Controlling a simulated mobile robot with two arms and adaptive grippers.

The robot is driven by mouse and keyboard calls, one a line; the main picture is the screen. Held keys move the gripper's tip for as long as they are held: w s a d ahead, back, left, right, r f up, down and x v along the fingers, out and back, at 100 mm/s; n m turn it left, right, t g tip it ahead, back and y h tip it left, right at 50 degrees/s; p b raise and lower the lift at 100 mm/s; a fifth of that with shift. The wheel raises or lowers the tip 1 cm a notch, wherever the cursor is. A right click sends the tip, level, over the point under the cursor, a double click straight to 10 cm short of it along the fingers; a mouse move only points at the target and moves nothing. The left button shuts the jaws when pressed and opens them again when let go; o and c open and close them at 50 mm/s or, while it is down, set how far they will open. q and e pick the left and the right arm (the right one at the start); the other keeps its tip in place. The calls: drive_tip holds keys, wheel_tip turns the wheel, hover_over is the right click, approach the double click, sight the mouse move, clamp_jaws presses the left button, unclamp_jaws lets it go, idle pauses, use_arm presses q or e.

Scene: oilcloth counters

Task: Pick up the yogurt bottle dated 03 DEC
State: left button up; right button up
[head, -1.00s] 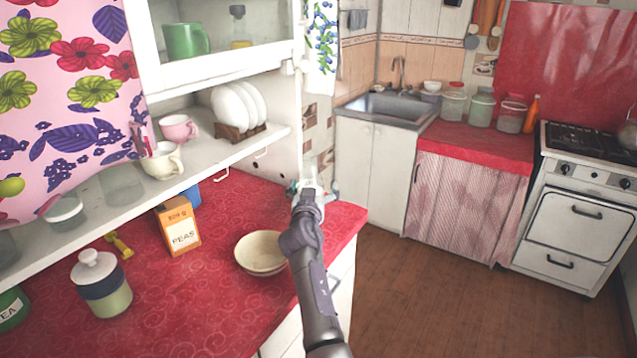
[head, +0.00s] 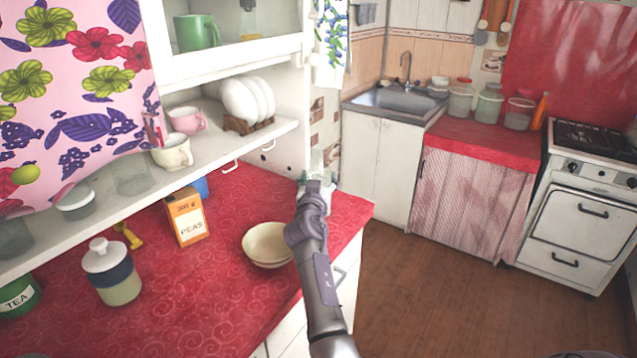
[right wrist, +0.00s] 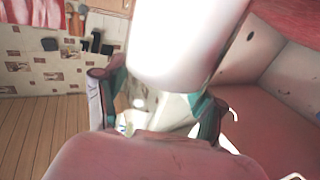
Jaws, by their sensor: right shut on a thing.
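My right gripper (head: 318,180) is at the far right end of the red counter, largely hidden behind my own wrist in the head view. In the right wrist view, the teal-tipped fingers of this gripper (right wrist: 157,103) are shut on a smooth white bottle (right wrist: 185,45), one finger on each side. Only part of the bottle shows, and no date can be read on it. In the head view a small pale part of the bottle (head: 317,162) shows above the gripper. I cannot tell whether it touches the counter. My left gripper is not in view.
On the red counter (head: 215,290) stand a cream bowl (head: 268,246), an orange peas box (head: 187,216), a lidded jar (head: 112,273) and a green tea tin (head: 20,298). A white shelf (head: 215,147) with cups and plates overhangs it. Open floor lies to the right.

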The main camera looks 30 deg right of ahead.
drive_tip(key=shift+r, duration=0.2)
drive_tip(key=shift+r, duration=1.3)
drive_tip(key=s+d+r, duration=0.7)
drive_tip(key=d+r, duration=0.1)
drive_tip(key=d, duration=0.1)
drive_tip(key=shift+d, duration=0.2)
drive_tip(key=shift+r, duration=0.1)
